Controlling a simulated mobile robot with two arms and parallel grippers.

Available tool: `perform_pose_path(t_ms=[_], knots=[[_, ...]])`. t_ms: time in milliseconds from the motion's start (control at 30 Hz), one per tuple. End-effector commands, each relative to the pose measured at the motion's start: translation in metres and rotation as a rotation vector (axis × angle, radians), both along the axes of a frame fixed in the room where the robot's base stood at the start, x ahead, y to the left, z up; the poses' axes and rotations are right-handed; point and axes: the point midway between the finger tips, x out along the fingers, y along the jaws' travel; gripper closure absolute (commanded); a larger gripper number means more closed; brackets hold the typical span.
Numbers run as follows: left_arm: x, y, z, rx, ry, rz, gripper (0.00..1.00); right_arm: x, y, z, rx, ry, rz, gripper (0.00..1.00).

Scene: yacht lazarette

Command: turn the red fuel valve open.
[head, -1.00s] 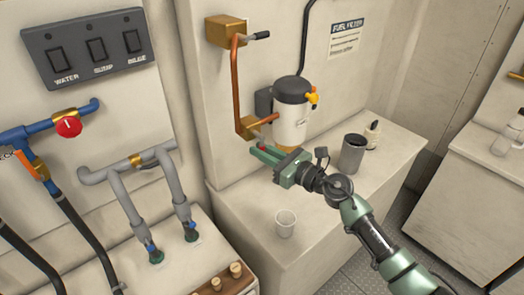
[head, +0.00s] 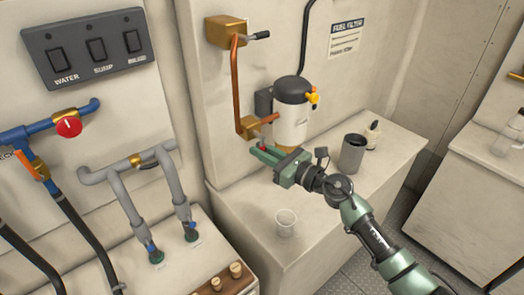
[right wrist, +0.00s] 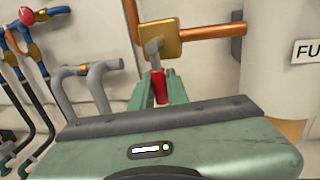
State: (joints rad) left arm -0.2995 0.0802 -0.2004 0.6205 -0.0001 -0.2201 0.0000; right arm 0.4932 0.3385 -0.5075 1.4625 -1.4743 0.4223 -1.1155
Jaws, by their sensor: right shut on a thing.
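The red fuel valve handle (right wrist: 158,88) hangs from a grey stem on the brass valve body (right wrist: 160,42) in the right wrist view. In the head view the brass body (head: 248,127) sits at the foot of a copper pipe, left of the white fuel filter (head: 290,122). My right gripper (head: 264,152) is shut on the red handle, and only a small bit of red shows there. In the right wrist view its green fingers (right wrist: 155,92) stand on both sides of the handle. My left gripper is out of view.
A round red knob (head: 68,127) is on blue pipework at the left. A switch panel (head: 90,48) is above it.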

Motion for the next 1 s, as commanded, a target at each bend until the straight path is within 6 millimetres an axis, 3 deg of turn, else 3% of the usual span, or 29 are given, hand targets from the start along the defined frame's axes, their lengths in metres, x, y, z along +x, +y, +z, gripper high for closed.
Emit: perform_pose_path(t_ms=[267, 533, 767, 800, 833, 867, 1000], knots=[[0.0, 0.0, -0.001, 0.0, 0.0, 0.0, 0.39, 0.0, -0.001, -0.001, -0.008, -0.006, 0.0, 1.0], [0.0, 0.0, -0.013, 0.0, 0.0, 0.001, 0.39, 0.007, -0.009, 0.0, -0.2, -0.145, 0.0, 1.0], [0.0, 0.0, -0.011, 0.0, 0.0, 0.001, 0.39, 0.007, -0.009, 0.001, -0.202, -0.147, 0.0, 1.0], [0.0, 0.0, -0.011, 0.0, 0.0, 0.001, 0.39, 0.007, -0.009, 0.001, -0.202, -0.147, 0.0, 0.77], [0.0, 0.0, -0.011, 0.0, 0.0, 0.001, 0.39, 0.007, -0.009, 0.001, -0.201, -0.147, 0.0, 0.68], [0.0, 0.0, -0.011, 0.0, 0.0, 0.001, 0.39, 0.007, -0.009, 0.001, -0.201, -0.147, 0.0, 0.63], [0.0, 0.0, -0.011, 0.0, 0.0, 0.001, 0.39, 0.007, -0.009, 0.001, -0.2, -0.146, 0.0, 0.63]])
